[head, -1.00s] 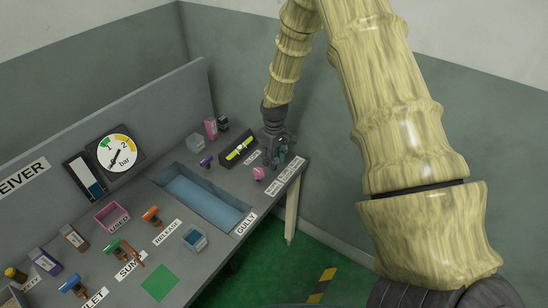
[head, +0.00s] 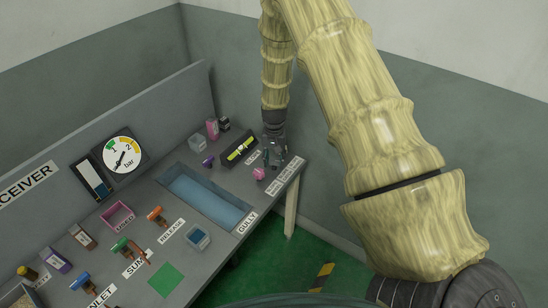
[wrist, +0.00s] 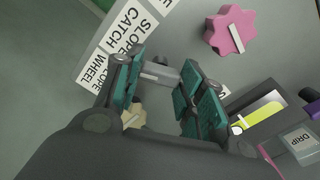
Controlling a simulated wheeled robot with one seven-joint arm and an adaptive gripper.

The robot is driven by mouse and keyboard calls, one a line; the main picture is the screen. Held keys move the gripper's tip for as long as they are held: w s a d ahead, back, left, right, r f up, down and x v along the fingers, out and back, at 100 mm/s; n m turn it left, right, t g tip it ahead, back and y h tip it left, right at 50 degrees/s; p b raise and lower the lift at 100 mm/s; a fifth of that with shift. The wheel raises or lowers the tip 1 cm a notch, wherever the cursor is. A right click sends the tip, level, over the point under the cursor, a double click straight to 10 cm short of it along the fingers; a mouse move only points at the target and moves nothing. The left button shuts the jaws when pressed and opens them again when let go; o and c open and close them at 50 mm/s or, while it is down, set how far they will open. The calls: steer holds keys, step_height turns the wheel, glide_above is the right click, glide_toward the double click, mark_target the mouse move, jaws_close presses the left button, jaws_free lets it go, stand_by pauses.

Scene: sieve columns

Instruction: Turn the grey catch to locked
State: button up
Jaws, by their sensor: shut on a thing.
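The grey catch (wrist: 160,74) shows in the wrist view as a short grey bar between the teal finger pads. My gripper (wrist: 165,88) is shut on it, with a pad at each end of the bar. In the head view my gripper (head: 273,156) is down at the far right end of the bench, and the catch is hidden there. A label plate (wrist: 122,38) with the words slope, catch and wheel lies beside the fingers. Whether the catch stands at locked cannot be read.
A pink lobed wheel (wrist: 231,30) stands close to the fingers. A yellow level vial (head: 240,150) and a box marked DRIP (wrist: 300,140) are near too. A sunken blue trough (head: 205,200) lies left of my gripper. A wall stands behind the bench.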

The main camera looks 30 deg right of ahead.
mark_target(274, 161)
steer(key=m+p, duration=0.1)
steer(key=m, duration=0.4)
steer(key=shift+w+d+r, duration=0.1)
steer(key=shift+m, duration=0.3)
stand_by(0.4)
steer(key=o, duration=1)
step_height(274, 161, up, 12)
steer(key=shift+f, duration=0.1)
stand_by(0.4)
